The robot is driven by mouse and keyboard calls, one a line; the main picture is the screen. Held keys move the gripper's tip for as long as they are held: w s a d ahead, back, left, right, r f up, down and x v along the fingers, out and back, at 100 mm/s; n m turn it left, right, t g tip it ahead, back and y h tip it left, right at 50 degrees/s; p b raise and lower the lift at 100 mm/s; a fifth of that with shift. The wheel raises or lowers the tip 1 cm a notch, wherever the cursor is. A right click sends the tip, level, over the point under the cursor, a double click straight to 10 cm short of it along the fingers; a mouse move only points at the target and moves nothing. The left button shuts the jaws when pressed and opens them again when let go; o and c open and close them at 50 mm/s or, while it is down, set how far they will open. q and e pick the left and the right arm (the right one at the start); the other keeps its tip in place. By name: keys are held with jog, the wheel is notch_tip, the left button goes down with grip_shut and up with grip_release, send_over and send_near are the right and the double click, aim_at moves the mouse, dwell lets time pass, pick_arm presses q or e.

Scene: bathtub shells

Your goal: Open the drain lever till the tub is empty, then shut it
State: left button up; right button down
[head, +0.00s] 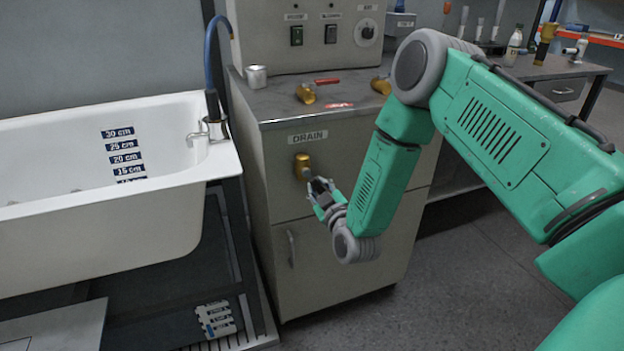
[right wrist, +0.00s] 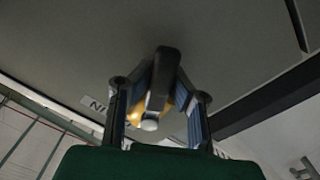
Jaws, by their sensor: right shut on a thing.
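The drain lever (head: 303,166) is a brass fitting on the grey cabinet front, under the DRAIN label (head: 308,137). My right gripper (head: 319,187) is just below and to the right of the brass part, shut on the lever. In the right wrist view a dark lever handle (right wrist: 162,70) stands between the two fingers of the gripper (right wrist: 160,105), with brass behind it. The white tub (head: 110,225) is at the left. Its depth scale (head: 124,158) shows marks from 30 cm down to 15 cm; the near rim hides the lower part. I cannot make out a water surface. My left gripper is not in view.
The grey cabinet (head: 345,225) stands right of the tub. On its top are a metal cup (head: 256,76), brass fittings (head: 306,93) and a control box (head: 305,38). A blue hose (head: 210,60) runs to the tub's tap. A bench with bottles is at the back right.

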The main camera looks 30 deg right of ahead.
jog(key=n+p, duration=0.1)
jog(key=r+n+p, duration=0.1)
jog(key=n, duration=0.1)
jog(key=shift+s+d, duration=0.15)
jog(key=shift+d, duration=0.25)
jog(key=n+p, duration=0.1)
jog(key=r+n+p, duration=0.1)
jog(key=shift+s+d+n, duration=0.1)
jog(key=shift+d+n, duration=0.25)
jog(key=shift+n, duration=0.05)
jog(key=n, duration=0.1)
jog(key=n+p, duration=0.1)
jog(key=r+n, duration=0.1)
jog(key=shift+s+d+r, duration=0.1)
jog(key=shift+s+d, duration=0.05)
jog(key=shift+d, duration=0.1)
jog(key=shift+r+n+p, duration=0.25)
jog(key=shift+n+p, duration=0.05)
jog(key=shift+n, duration=0.45)
jog(key=shift+r+n+p, duration=0.2)
jog(key=shift+n+p, duration=0.05)
jog(key=shift+n, duration=0.5)
jog(key=c, duration=1.6)
grip_release()
jog(key=shift+c, duration=0.2)
jog(key=shift+o, duration=1)
jog(key=shift+r, duration=0.2)
